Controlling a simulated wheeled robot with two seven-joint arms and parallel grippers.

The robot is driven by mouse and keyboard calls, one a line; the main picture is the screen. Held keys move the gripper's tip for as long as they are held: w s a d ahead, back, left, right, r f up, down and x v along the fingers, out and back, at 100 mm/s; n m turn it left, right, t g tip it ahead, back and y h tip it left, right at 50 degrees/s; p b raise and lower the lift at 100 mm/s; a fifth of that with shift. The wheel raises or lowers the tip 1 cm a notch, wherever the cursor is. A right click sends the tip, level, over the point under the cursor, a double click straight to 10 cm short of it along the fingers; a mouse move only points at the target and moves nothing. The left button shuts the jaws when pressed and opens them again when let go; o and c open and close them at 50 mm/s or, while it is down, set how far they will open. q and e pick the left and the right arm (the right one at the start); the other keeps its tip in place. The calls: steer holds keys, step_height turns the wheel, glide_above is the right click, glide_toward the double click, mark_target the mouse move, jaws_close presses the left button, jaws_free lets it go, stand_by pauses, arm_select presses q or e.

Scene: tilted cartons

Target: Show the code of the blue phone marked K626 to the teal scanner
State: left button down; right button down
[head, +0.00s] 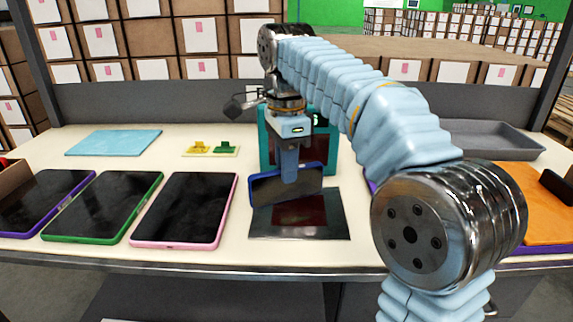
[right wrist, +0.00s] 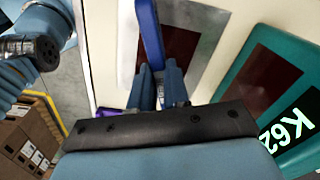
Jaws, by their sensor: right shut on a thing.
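The blue phone (head: 270,189) is in my right gripper (head: 289,178), its dark face turned toward the head camera. It stands nearly upright on edge, slightly tilted, just above or at a shiny plate. In the right wrist view the blue phone (right wrist: 150,35) shows edge-on between the closed fingers (right wrist: 159,78). The teal scanner (head: 264,140) stands right behind the phone, partly hidden by my gripper and arm. In the right wrist view the teal scanner (right wrist: 262,75) has a dark red window and a display reading "K62", the rest cut off. The phone's code is not visible. My left gripper is not seen.
A shiny plate (head: 340,225) with a dark red patch lies in front of the scanner. Large purple (head: 45,203), green (head: 102,207) and pink-edged (head: 185,210) devices lie at left. A light-blue mat (head: 114,142) lies behind them. A grey tray (head: 490,138) is back right.

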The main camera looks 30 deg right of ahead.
steer(key=shift+r, duration=3.05)
